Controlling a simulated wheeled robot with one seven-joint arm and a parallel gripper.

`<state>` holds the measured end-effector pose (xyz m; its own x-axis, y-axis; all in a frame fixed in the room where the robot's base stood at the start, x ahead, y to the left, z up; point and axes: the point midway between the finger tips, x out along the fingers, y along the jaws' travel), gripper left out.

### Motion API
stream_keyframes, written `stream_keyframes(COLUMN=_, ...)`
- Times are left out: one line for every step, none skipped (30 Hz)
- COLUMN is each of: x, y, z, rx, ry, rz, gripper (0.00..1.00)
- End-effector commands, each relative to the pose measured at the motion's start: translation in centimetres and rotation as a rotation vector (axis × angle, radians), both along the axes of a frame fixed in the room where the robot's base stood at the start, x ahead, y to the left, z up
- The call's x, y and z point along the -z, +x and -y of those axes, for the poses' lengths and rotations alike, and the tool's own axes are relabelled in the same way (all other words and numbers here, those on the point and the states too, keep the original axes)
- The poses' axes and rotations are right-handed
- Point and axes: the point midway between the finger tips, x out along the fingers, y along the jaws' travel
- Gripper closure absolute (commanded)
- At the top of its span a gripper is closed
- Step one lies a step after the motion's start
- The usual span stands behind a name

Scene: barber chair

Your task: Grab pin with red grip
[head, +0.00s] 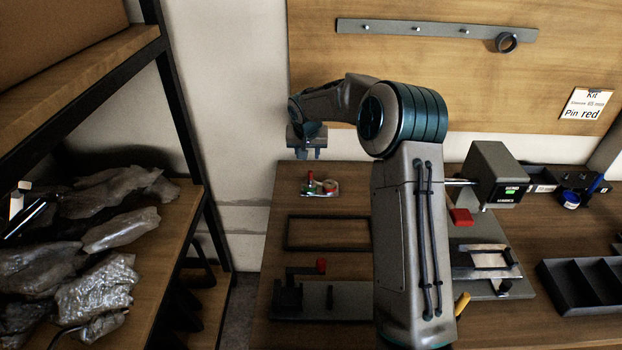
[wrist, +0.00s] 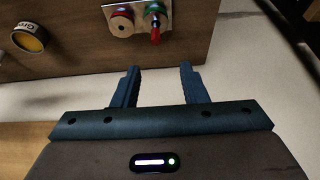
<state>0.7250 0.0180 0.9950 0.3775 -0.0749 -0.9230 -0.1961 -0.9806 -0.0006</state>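A small light tray (head: 333,193) on the bench's back left holds a few small red and green pieces. In the wrist view, a slim piece with a red grip (wrist: 155,35) and a green part stands at the top, beside a round red piece (wrist: 121,25) with a pale face. The slim red piece looks like the pin. My gripper (head: 308,153) hangs above and behind the tray in the head view. In the wrist view its two fingers (wrist: 158,75) are apart with nothing between them, short of the pieces.
A fixture with a red knob (head: 321,265) and an empty dark frame (head: 328,233) lie nearer on the bench. A grey device (head: 490,172), a red block (head: 461,217) and a divided black bin (head: 585,286) are to the right. A note (head: 586,105) reads "Pin red".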

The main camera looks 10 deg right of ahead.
Motion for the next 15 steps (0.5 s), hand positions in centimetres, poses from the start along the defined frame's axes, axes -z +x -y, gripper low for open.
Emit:
stream_keyframes(x=0.8, y=0.2, z=0.1, rx=0.001, ry=0.001, rz=-0.005, gripper=0.61)
stream_keyframes(x=1.3, y=0.4, z=0.1, rx=0.001, ry=0.002, rz=-0.006, gripper=0.61)
stream_keyframes(x=2.0, y=0.7, z=0.2, rx=-0.001, ry=0.001, rz=-0.006, gripper=0.61)
stream_keyframes(x=2.5, y=0.9, z=0.2, rx=-0.001, ry=0.001, rz=-0.006, gripper=0.61)
stream_keyframes(x=3.0, y=1.1, z=0.3, rx=0.0, ry=0.001, rz=-0.006, gripper=0.61)
stream_keyframes(x=3.7, y=1.4, z=0.3, rx=0.0, ry=0.0, rz=-0.006, gripper=0.61)
stream_keyframes(x=4.1, y=1.6, z=0.4, rx=0.0, ry=0.001, rz=-0.005, gripper=0.61)
stream_keyframes(x=4.6, y=1.7, z=0.4, rx=0.0, ry=0.001, rz=-0.005, gripper=0.61)
stream_keyframes(x=5.1, y=2.0, z=0.5, rx=0.0, ry=0.001, rz=-0.004, gripper=0.61)
stream_keyframes(x=5.5, y=2.1, z=0.5, rx=-0.001, ry=0.0, rz=-0.005, gripper=0.61)
stream_keyframes(x=5.8, y=2.2, z=0.5, rx=0.0, ry=0.0, rz=-0.004, gripper=0.61)
stream_keyframes(x=6.2, y=2.4, z=0.6, rx=0.0, ry=0.001, rz=-0.003, gripper=0.61)
stream_keyframes(x=6.4, y=2.5, z=0.6, rx=0.001, ry=0.001, rz=-0.003, gripper=0.61)
stream_keyframes(x=6.6, y=2.6, z=0.6, rx=0.001, ry=0.001, rz=-0.003, gripper=0.61)
stream_keyframes(x=6.8, y=2.7, z=0.6, rx=0.0, ry=0.0, rz=-0.002, gripper=0.61)
